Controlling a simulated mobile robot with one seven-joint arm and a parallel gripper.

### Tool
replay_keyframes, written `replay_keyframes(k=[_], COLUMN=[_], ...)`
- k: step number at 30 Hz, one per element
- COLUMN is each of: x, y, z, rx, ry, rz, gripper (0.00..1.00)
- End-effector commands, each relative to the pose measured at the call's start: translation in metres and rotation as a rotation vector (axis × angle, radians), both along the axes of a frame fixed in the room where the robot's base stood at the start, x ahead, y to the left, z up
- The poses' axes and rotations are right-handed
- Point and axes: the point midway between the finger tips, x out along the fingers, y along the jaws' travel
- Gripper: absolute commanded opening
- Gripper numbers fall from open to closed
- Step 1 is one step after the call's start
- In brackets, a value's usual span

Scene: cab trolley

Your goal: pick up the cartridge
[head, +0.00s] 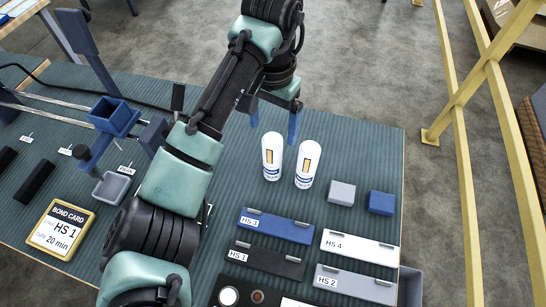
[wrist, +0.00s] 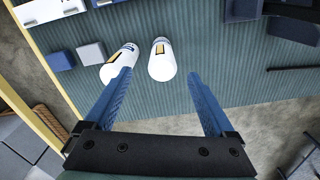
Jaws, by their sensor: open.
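Two white cylinders with blue bands and yellow-and-dark labels, which look like cartridges, stand side by side on the ribbed green mat. They are the left cartridge (head: 272,157) and the right cartridge (head: 307,164) in the head view. In the wrist view the left one is the cartridge at the centre (wrist: 161,62), and the right one shows beside it (wrist: 117,63), partly behind a finger. My gripper (head: 274,122) is open and empty, its blue fingers behind and above the cartridges. In the wrist view the central cartridge appears between the fingertips (wrist: 160,76). I see no contact.
A grey block (head: 342,193) and a blue block (head: 381,203) stand right of the cartridges. Labelled bars, including the blue HS 3 bar (head: 277,227) and white HS 4 bar (head: 358,247), lie in front. A bond card (head: 62,229) lies left. A yellow railing (head: 463,120) stands beyond the table's right edge.

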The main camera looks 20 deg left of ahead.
Motion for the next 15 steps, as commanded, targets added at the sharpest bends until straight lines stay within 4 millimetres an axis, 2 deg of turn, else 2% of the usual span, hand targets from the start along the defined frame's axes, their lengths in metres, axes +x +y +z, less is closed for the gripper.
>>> replay_keyframes(k=[3, 8, 15], x=[0.0, 0.001, 0.005], y=[0.0, 0.001, 0.003], z=[-0.014, -0.023, -0.058], rx=[0.0, 0.001, 0.002], ry=[0.001, 0.001, 0.003], rz=[0.0, 0.001, 0.001], gripper=[0.89, 0.89, 0.89])
